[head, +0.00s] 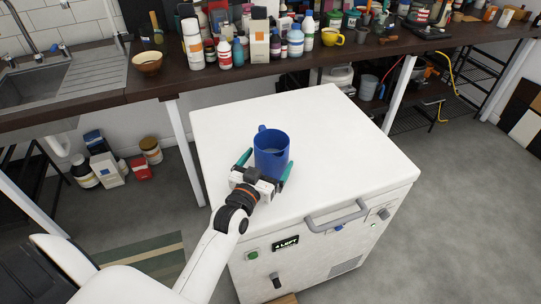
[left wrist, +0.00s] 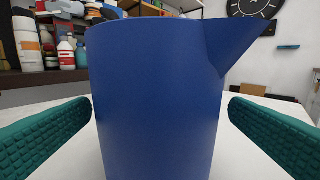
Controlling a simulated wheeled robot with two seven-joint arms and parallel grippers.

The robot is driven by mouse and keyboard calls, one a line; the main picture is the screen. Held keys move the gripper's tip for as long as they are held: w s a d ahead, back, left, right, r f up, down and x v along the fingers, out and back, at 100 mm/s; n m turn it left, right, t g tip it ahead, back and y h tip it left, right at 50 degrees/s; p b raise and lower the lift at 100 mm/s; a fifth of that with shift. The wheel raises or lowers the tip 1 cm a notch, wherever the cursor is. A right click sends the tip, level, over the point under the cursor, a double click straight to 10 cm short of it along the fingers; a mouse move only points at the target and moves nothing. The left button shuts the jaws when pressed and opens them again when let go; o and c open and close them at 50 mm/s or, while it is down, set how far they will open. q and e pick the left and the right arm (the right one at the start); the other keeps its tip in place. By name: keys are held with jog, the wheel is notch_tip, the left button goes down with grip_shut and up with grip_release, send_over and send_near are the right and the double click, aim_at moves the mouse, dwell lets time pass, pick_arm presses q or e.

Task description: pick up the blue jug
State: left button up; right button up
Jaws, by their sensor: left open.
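The blue jug (head: 271,153) stands upright on the white top of a cabinet. Its handle shows at its far left side in the head view. My left gripper (head: 264,176) is open, with its green fingers low on either side of the jug. In the left wrist view the jug (left wrist: 158,100) fills the middle, its spout pointing right. The green fingers (left wrist: 160,122) stand left and right of it, with a gap visible on each side. The jug's base is hidden by the gripper in the head view. My right gripper is not in view.
The white cabinet (head: 345,130) has a grey handle (head: 336,216) at its front edge, and its top is otherwise clear. Behind it a dark counter (head: 260,73) holds many bottles, cans, a yellow cup (head: 332,37) and a brown bowl (head: 147,63). A sink (head: 35,85) is at the left.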

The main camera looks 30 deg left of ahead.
aim_at(278, 143)
pick_arm(q)
jog(key=w, duration=0.4)
jog(key=shift+a+r, duration=0.1)
jog(key=shift+a, duration=0.15)
jog(key=c, duration=1)
jog(key=shift+r, duration=0.1)
jog(key=c, duration=0.3)
jog(key=shift+r, duration=0.15)
